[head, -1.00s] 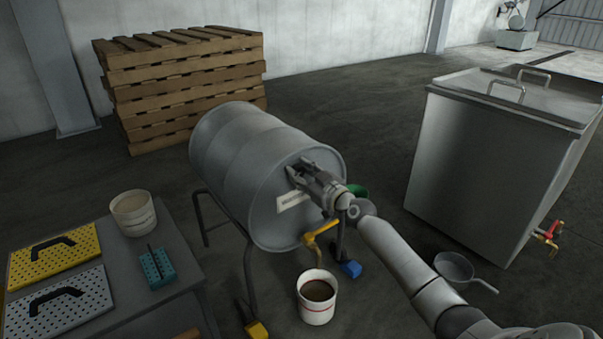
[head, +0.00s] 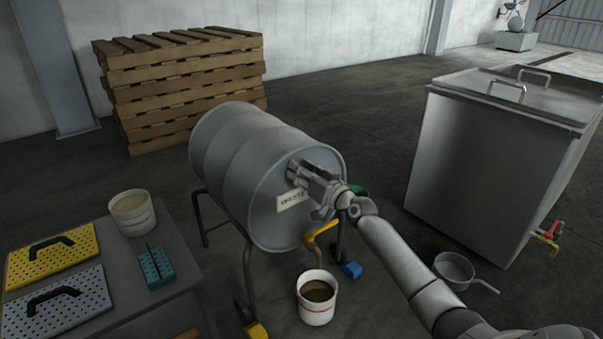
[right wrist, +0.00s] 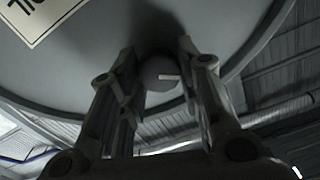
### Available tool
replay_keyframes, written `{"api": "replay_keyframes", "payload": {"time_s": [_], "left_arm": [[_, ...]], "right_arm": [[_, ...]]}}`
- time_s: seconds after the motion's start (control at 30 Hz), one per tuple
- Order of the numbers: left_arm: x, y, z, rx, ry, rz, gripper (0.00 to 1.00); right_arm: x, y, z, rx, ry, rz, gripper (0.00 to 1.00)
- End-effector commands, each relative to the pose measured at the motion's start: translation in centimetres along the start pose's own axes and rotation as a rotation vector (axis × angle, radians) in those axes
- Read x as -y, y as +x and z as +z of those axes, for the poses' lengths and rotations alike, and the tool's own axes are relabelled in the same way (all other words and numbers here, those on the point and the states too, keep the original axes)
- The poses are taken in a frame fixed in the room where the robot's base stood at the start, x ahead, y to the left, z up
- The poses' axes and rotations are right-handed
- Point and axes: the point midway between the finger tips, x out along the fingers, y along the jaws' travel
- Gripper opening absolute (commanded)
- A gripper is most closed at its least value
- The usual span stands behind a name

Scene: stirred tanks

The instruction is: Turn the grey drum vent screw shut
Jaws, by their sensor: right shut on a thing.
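The grey drum (head: 240,170) lies on its side on a stand, with a white label (head: 291,201) on its front end. My right gripper (head: 296,174) is at the upper part of that end. In the right wrist view, the round grey vent screw (right wrist: 159,74) with a pale mark sits between the fingers of my right gripper (right wrist: 158,52), which are shut on it. The gripper hides the screw in the head view. My left gripper is not in view.
A yellow-handled tap (head: 322,232) is low on the drum end, above a white bucket (head: 317,299) of dark liquid. A steel tank (head: 490,160) and a pan (head: 455,267) stand right. A table with perforated plates (head: 55,304) and a tub (head: 132,212) stands left.

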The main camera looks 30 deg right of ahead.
Motion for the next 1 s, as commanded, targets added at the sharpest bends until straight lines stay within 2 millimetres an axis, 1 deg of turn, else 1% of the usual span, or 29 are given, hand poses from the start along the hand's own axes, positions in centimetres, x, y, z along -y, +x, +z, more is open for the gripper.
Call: {"api": "replay_keyframes", "payload": {"time_s": [0.37,0.7,1.0], "left_arm": [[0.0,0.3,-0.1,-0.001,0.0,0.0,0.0],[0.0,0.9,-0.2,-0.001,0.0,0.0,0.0],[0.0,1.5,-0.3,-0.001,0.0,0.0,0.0]], "right_arm": [[-0.1,0.0,0.0,0.0,0.362,0.0,0.08],[-0.2,0.0,0.1,0.001,0.679,0.001,0.08],[-0.3,0.0,0.1,0.0,0.894,0.001,0.08]]}}
